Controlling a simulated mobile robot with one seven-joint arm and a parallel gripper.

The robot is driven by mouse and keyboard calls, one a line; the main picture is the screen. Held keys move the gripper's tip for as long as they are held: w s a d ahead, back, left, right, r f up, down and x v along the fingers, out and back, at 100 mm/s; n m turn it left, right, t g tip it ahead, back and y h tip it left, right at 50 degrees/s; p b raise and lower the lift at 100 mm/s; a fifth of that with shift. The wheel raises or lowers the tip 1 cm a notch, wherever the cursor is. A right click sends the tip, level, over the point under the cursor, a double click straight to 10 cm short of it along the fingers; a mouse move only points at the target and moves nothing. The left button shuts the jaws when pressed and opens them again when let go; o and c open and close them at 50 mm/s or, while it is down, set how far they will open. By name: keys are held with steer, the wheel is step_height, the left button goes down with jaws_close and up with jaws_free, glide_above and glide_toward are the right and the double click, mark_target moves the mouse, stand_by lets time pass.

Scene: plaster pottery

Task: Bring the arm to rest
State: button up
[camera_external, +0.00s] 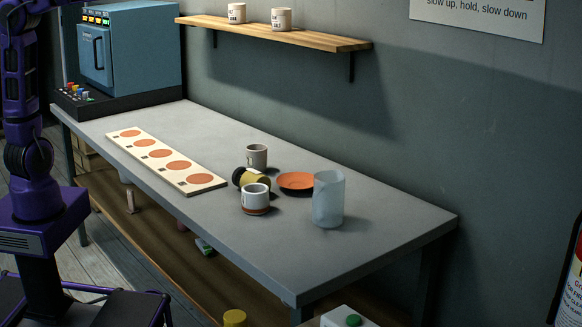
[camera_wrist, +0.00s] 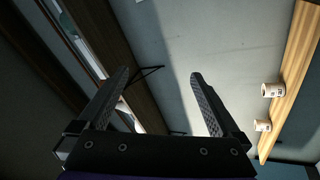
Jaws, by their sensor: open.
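My gripper (camera_wrist: 160,95) shows in the wrist view with its two dark fingers spread apart and nothing between them. It points toward the wall, with the shelf at the right of that view. In the external view my purple arm stands at the far left, left of the table, and its upper part and gripper are out of the picture. Nothing is in contact with the fingers.
The grey table (camera_external: 370,215) holds a board with orange discs (camera_external: 164,160), several mugs, one lying on its side, an orange saucer (camera_external: 297,181), a pale jug (camera_external: 328,199) and a blue oven-like box (camera_external: 135,50). A wooden shelf (camera_external: 325,38) holds two cups.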

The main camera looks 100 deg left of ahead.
steer(key=d+r+n, duration=0.1)
steer(key=d+n, duration=0.4)
steer(key=d, duration=0.7)
steer(key=w+d+f+m+t+h, duration=0.1)
steer(key=d+f+m+t+h, duration=0.1)
steer(key=d+f+m+h, duration=0.45)
steer(key=d+f+m+t+h, duration=0.1)
steer(key=d+m+t+h, duration=0.15)
steer(key=d, duration=0.65)
steer(key=w+d+f+m+t+h, duration=0.1)
steer(key=d+f+m+t+h, duration=0.1)
steer(key=d+f+m+h, duration=0.4)
steer(key=s+a+f+m+g, duration=0.4)
steer(key=s+a+f+g, duration=0.1)
steer(key=s+f, duration=0.5)
steer(key=s+a+f+m+g+h, duration=0.1)
steer(key=s+a+f+m+g, duration=0.4)
steer(key=s+a+f, duration=0.2)
steer(key=s+a+f+m+g+h, duration=0.1)
steer(key=s+a+f+m+g, duration=0.3)
steer(key=s+f, duration=0.8)
steer(key=shift+s+a+f+m+g+p, duration=0.3)
steer(key=shift+s+a+f+g+p, duration=0.1)
steer(key=shift+a+f+g, duration=0.55)
steer(key=shift+w+a+r, duration=0.1)
steer(key=shift+w+r, duration=0.05)
